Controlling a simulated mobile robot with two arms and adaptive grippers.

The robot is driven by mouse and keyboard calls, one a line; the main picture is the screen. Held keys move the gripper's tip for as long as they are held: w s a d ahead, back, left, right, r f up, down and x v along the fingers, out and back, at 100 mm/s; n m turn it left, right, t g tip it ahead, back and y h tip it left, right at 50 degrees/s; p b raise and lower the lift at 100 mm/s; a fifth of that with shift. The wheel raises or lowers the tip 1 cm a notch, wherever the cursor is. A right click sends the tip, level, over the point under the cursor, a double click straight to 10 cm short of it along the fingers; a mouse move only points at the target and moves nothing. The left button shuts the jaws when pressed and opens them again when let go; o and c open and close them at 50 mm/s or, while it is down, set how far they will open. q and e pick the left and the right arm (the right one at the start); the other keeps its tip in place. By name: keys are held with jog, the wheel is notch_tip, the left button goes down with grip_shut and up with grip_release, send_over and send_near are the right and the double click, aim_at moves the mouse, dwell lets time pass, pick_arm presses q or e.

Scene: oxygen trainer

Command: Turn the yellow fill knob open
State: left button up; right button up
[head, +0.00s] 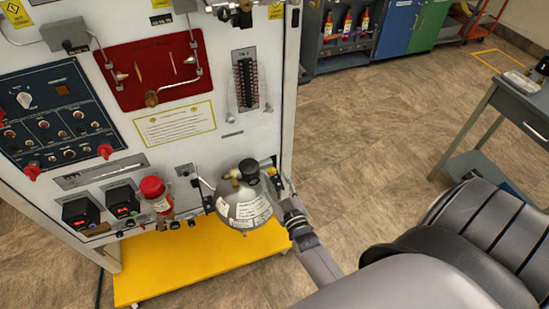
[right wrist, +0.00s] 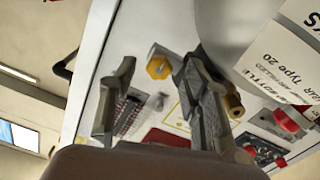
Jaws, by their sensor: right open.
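The yellow fill knob (right wrist: 159,66) shows in the right wrist view in the gap between the two fingers of my right gripper (right wrist: 156,80). The fingers stand apart, and I see no clear contact with the knob. In the head view the right gripper (head: 279,184) is at the lower right edge of the white panel (head: 235,149), beside the silver round bottle (head: 240,210). There the knob (head: 272,170) is small and partly hidden by the gripper. My left gripper is not in view.
The bottle with its white label (right wrist: 292,60) is close beside the right finger. A brass fitting (right wrist: 233,104) is near that finger. A yellow base (head: 185,265) is below. Floor to the right is open, up to a grey cart (head: 512,100).

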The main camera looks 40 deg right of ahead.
jog(key=v, duration=1)
jog(key=shift+s, duration=0.15)
jog(key=shift+a, duration=0.1)
jog(key=s+a+f+n+g+y, duration=0.15)
jog(key=s+a+f+g, duration=0.25)
jog(key=f, duration=0.7)
jog(key=s+a+f+m+g+y, duration=0.1)
jog(key=s+a+f+g+y, duration=0.25)
jog(key=f, duration=0.75)
jog(key=s+d+f+g, duration=0.1)
jog(key=s+f+g, duration=0.3)
jog(key=s, duration=0.7)
jog(key=s+f+n+g+h, duration=0.1)
jog(key=s+f+g, duration=0.4)
jog(key=s+f, duration=0.4)
jog(key=s, duration=0.3)
jog(key=shift+s+d+f, duration=0.25)
jog(key=shift+d, duration=0.15)
